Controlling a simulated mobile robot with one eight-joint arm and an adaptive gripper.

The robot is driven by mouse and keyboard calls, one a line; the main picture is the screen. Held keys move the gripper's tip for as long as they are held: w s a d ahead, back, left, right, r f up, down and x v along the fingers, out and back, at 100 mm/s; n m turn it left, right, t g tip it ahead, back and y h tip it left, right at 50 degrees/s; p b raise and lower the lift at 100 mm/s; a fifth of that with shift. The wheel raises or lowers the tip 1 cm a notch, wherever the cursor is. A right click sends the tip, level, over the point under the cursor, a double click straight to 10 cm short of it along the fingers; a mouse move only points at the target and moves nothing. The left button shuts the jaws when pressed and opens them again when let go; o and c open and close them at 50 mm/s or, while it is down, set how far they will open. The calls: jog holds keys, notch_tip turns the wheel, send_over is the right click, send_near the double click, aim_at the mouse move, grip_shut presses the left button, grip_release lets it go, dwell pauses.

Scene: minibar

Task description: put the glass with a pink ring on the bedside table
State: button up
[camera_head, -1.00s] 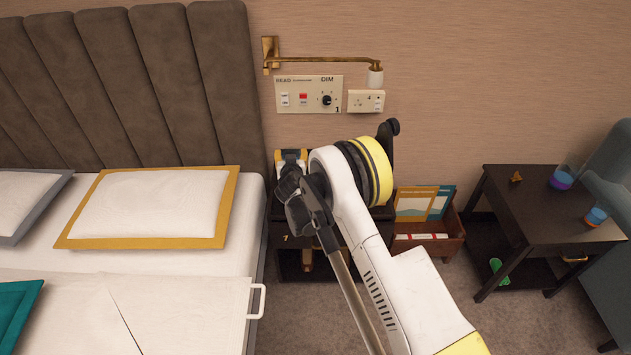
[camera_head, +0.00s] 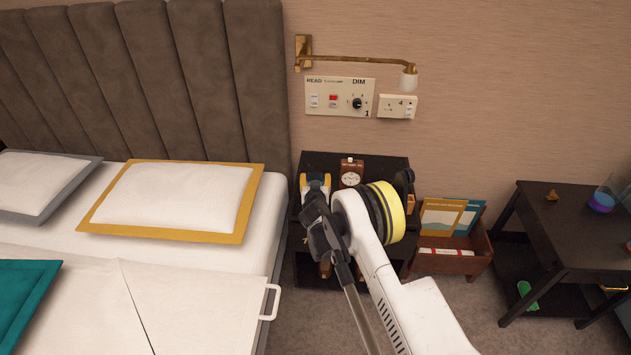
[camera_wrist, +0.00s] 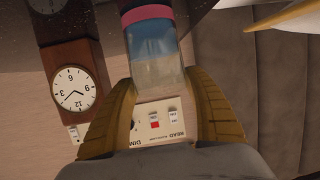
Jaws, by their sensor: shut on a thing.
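My gripper (camera_wrist: 160,84) is shut on the glass with a pink ring (camera_wrist: 154,62), its two brown-yellow fingers on either side of it. The pink ring and a blue band show near the top edge of the upside-down wrist view, where that end of the glass is cut off. In the head view my gripper (camera_head: 315,186) is over the left part of the dark bedside table (camera_head: 386,163), beside the bed. The glass is not clear there, and I cannot tell whether it touches the tabletop.
A brown clock (camera_head: 351,174) stands on the bedside table, right of my gripper; it also shows in the wrist view (camera_wrist: 75,82). The bed (camera_head: 200,262) is at left. A magazine box (camera_head: 455,262) and another dark table (camera_head: 575,235) are at right. A lamp (camera_head: 408,78) overhangs.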

jog(key=o, duration=1.4)
jog(key=shift+r, duration=0.1)
